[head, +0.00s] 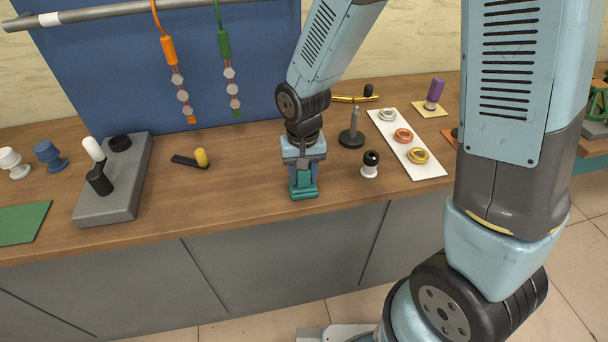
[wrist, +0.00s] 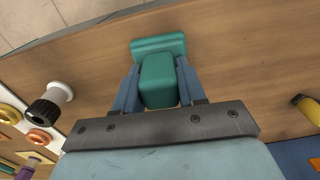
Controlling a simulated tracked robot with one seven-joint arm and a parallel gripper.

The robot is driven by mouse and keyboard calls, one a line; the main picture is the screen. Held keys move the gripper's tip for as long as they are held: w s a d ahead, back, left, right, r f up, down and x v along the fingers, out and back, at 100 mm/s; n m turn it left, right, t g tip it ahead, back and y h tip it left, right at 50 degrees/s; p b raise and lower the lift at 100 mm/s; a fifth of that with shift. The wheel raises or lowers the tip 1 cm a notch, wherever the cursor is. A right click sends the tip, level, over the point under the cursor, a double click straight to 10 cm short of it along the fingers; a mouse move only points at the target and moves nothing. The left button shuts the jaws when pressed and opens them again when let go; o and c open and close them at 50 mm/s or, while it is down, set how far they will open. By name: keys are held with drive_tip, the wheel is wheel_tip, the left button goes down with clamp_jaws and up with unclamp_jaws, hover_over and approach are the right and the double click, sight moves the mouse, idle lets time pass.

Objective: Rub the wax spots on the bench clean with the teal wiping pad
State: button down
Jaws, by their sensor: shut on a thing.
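The teal wiping pad (head: 303,191) is held in my gripper (head: 303,172) at the front middle of the wooden bench (head: 235,190). In the wrist view the pad (wrist: 158,48) has a block-shaped grip, and the gripper's two blue fingers (wrist: 158,88) are shut on its sides. The pad's wide end sits at or just above the bench top; I cannot tell if it touches. I see no wax spots on the bare wood in either view. The area under the pad and gripper is hidden.
A black and white knob (head: 370,164) stands right of the pad, with a dark spindle (head: 352,130) behind it. A white tray with rings (head: 430,172) lies further right. Left are a yellow-tipped black tool (head: 188,160) and a grey jig block (head: 122,195). Bare wood lies between.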

drive_tip(key=shift+s, duration=0.15)
drive_tip(key=shift+s+d+r, duration=0.1)
drive_tip(key=shift+s+d, duration=0.15)
drive_tip(key=shift+s, duration=0.5)
drive_tip(key=shift+w, duration=0.15)
drive_tip(key=shift+w+a, duration=0.2)
drive_tip(key=shift+w, duration=0.5)
drive_tip(key=shift+w, duration=0.1)
idle(0.3)
drive_tip(key=shift+r, duration=0.55)
drive_tip(key=shift+r, duration=0.1)
drive_tip(key=shift+r, duration=2.4)
